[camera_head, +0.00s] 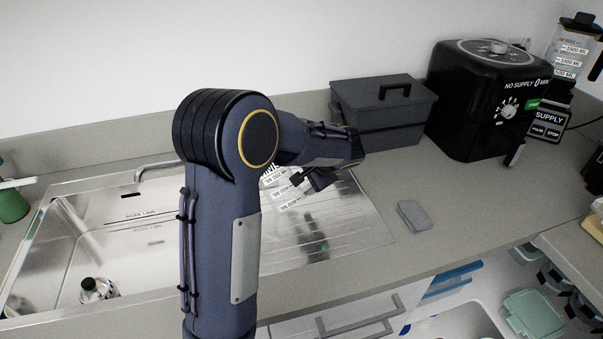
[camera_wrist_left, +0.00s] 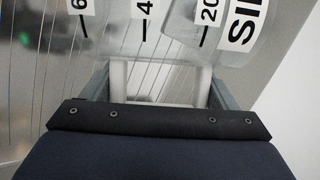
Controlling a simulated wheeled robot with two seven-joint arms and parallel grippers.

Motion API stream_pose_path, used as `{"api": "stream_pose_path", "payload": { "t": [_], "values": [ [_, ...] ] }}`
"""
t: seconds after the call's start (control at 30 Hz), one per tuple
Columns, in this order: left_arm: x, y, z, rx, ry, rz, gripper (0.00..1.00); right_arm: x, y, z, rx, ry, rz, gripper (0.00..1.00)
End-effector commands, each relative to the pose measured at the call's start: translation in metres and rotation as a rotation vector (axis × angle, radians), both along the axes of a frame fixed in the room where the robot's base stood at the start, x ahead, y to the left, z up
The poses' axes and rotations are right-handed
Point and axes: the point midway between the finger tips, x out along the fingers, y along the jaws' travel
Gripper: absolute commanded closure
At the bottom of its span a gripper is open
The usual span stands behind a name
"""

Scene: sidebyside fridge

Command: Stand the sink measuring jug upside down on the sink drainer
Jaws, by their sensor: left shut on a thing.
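The clear measuring jug (camera_head: 283,191) is over the ribbed steel sink drainer (camera_head: 350,222), partly hidden behind my left arm. Its printed labels read upside down and its name label is uppermost, so it is inverted and looks somewhat tilted. My left gripper (camera_head: 304,181) is shut on the jug from the right. In the left wrist view the jug (camera_wrist_left: 180,22) fills the top, beyond the fingers (camera_wrist_left: 162,82), with drainer ribs behind it. I cannot tell for sure whether its rim touches the drainer. My right gripper is not in view.
The sink basin (camera_head: 140,232) lies left, with a tap (camera_head: 155,168) behind and a dark-topped bottle (camera_head: 97,289) inside. A grey sponge-like block (camera_head: 414,215) is right of the drainer. A grey box (camera_head: 383,108) and black appliance (camera_head: 478,100) stand behind right.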

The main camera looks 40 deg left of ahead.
Motion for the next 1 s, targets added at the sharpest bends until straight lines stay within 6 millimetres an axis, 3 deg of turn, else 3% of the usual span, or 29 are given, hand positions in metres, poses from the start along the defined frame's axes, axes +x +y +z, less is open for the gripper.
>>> {"api": "stream_pose_path", "payload": {
  "t": [0.43,0.47,0.6,1.0],
  "values": [
    [0.0001,0.0001,-0.0036,0.001,0.000,0.000,0.60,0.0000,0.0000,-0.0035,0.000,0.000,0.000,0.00],
    [0.0001,0.0001,-0.0036,0.001,0.000,0.000,0.17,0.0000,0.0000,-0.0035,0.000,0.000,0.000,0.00],
    [0.0001,0.0001,-0.0036,0.001,0.000,0.000,0.00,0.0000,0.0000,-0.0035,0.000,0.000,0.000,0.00],
    [0.0007,-0.0001,0.0044,0.000,-0.001,0.000,0.00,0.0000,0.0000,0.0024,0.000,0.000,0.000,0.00]
  ]
}}
